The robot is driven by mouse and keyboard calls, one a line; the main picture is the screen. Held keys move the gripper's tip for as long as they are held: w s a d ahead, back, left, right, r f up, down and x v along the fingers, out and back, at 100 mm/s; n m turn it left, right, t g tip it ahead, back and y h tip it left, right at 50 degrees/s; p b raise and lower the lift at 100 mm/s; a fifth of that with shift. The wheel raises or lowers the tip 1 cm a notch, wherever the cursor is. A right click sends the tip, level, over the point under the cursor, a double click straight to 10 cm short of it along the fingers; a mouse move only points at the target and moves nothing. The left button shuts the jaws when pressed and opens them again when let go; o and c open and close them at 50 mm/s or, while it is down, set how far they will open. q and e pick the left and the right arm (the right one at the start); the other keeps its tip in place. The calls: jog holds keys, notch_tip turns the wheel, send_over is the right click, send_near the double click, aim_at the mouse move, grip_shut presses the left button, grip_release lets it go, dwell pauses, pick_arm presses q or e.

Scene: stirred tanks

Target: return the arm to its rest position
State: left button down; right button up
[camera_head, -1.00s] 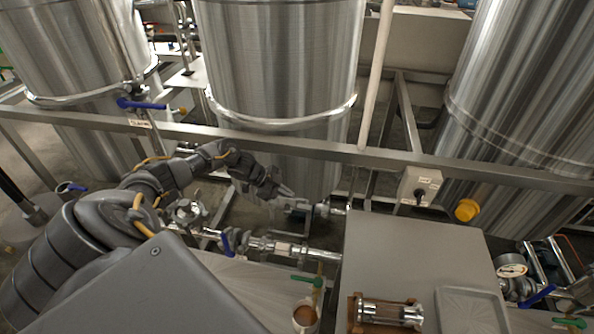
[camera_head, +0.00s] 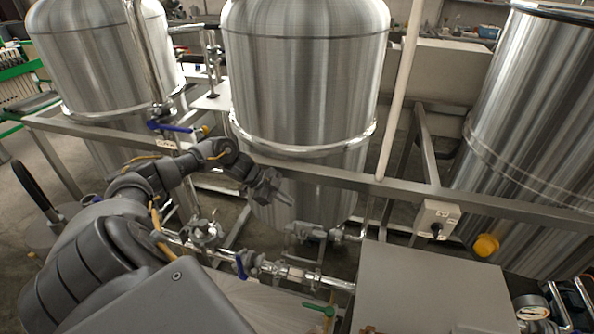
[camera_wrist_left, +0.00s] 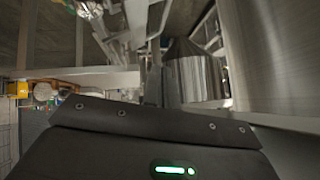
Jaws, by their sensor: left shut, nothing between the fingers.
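My left arm comes in from the left in the head view, bent at the elbow. My left gripper (camera_head: 280,192) is shut and empty. It is in front of the lower part of the middle steel tank (camera_head: 300,80), above the pipework, and seems to touch nothing. My right gripper is not in view.
A steel frame rail (camera_head: 330,175) runs across in front of the tanks. Below it are a pipe with a blue-handled valve (camera_head: 241,266), a green valve handle (camera_head: 319,309) and a grey panel (camera_head: 430,285). A switch box (camera_head: 436,220) and a yellow knob (camera_head: 486,245) are at the right.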

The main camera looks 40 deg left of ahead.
pick_arm(q)
jog(key=shift+v, duration=1.15)
jog(key=shift+w, duration=0.1)
